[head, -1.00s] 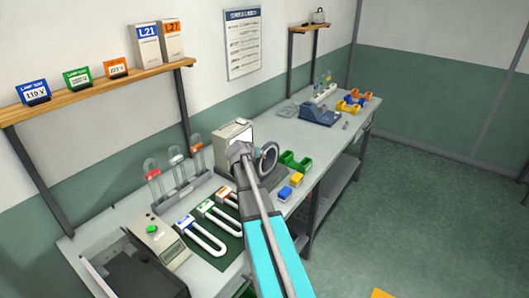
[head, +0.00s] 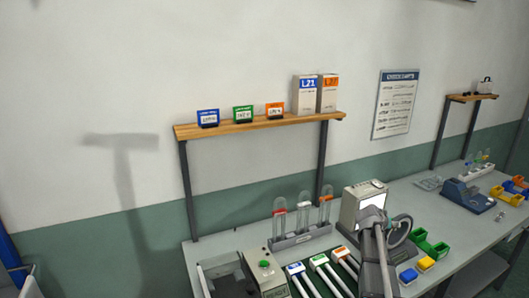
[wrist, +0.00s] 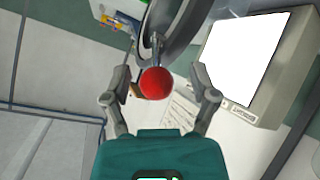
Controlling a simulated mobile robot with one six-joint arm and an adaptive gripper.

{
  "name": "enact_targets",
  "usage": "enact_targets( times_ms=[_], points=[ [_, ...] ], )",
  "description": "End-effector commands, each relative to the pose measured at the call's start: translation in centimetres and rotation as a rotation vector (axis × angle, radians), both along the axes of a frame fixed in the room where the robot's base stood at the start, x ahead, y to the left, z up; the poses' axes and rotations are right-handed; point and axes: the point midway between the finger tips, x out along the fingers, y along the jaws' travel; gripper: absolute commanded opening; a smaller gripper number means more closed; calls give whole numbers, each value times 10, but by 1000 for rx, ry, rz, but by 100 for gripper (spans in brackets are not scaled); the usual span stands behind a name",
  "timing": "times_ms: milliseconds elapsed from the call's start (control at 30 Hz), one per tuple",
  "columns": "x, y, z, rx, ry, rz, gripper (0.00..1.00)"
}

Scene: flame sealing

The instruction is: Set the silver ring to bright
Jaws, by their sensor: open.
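The silver ring (wrist: 178,42) is a large grey ring at the top of the wrist view, partly cut off by the frame edge. A red ball (wrist: 156,82) shows at its lower end. My gripper (wrist: 161,92) is open, with one finger on each side of the red ball; I cannot tell whether either touches it. In the head view the ring (head: 405,232) stands on the bench just right of my gripper (head: 371,218), which partly hides it.
A beige box (head: 363,203) with a white lit panel (wrist: 258,58) stands beside the ring. A tube rack (head: 300,237) stands left, below a wooden shelf (head: 255,124).

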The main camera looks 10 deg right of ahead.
Motion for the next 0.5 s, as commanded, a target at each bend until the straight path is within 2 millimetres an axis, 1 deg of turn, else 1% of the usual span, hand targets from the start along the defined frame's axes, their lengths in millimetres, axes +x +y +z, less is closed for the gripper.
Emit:
enact_targets(
  times_ms=[267,333,467,500],
  points=[
    [-7,1,-13,23,-73,-32,76],
    [-10,17,-13,45,-49,-21,76],
    [-19,48,-22,96,-2,-1,76],
    [-23,61,-25,118,19,9,76]
  ],
)
